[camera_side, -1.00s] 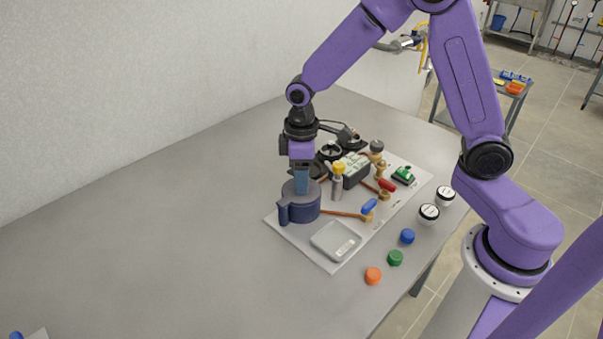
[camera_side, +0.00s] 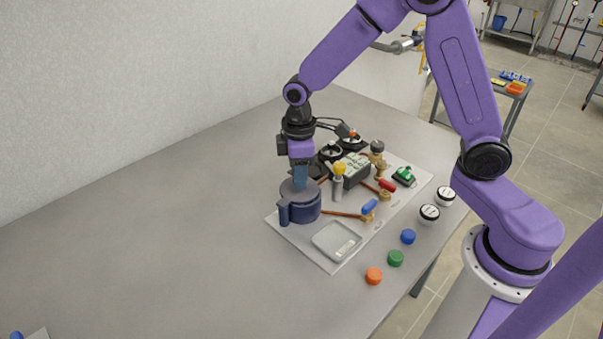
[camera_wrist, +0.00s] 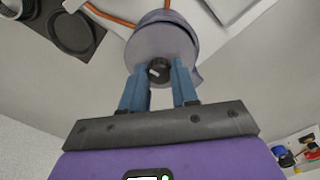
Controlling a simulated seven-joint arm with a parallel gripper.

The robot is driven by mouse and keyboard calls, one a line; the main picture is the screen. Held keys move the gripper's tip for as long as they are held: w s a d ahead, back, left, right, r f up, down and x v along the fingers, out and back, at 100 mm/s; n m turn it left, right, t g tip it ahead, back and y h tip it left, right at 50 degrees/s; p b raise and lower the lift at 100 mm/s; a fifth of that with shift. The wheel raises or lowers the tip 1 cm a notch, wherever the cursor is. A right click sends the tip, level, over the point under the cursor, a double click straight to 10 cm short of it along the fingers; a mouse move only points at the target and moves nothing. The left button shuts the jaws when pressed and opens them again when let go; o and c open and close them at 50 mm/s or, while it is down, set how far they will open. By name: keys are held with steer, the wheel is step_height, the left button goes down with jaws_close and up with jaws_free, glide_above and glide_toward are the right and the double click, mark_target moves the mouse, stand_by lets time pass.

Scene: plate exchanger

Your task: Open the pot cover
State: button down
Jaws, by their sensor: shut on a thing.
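The blue-grey pot (camera_side: 303,210) stands on the light mat with its side handle (camera_side: 284,212) toward the left front. Its round grey cover (camera_side: 290,191) sits at the top of the pot; I cannot tell whether there is a gap beneath it. My gripper (camera_side: 300,184) points straight down over the cover. The fingers partly hide the knob's sides.
Behind and right of the pot are a yellow-topped cylinder (camera_side: 339,178), a meter-like box (camera_side: 352,168) and dark round parts. A grey tray (camera_side: 337,241) lies in front. Blue (camera_side: 408,236), green (camera_side: 396,258) and orange (camera_side: 373,275) caps sit off the mat.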

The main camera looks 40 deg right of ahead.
mark_target(286, 185)
steer(key=n, duration=0.1)
steer(key=w+n, duration=0.1)
steer(key=shift+w+a+n, duration=0.2)
steer(key=shift+a+n, duration=0.05)
steer(key=shift+n, duration=0.05)
steer(key=n, duration=0.1)
steer(key=w+a+n, duration=0.1)
steer(key=n, duration=0.1)
steer(key=shift+w+n, duration=0.25)
steer(key=shift+n, duration=0.05)
steer(key=w+a+n, duration=0.1)
steer(key=a+n, duration=0.6)
steer(key=n, duration=0.8)
steer(key=shift+w+n, duration=0.2)
steer(key=shift+n, duration=0.2)
steer(key=shift+a, duration=0.1)
steer(key=c, duration=0.8)
jaws_free()
steer(key=shift+c, duration=0.2)
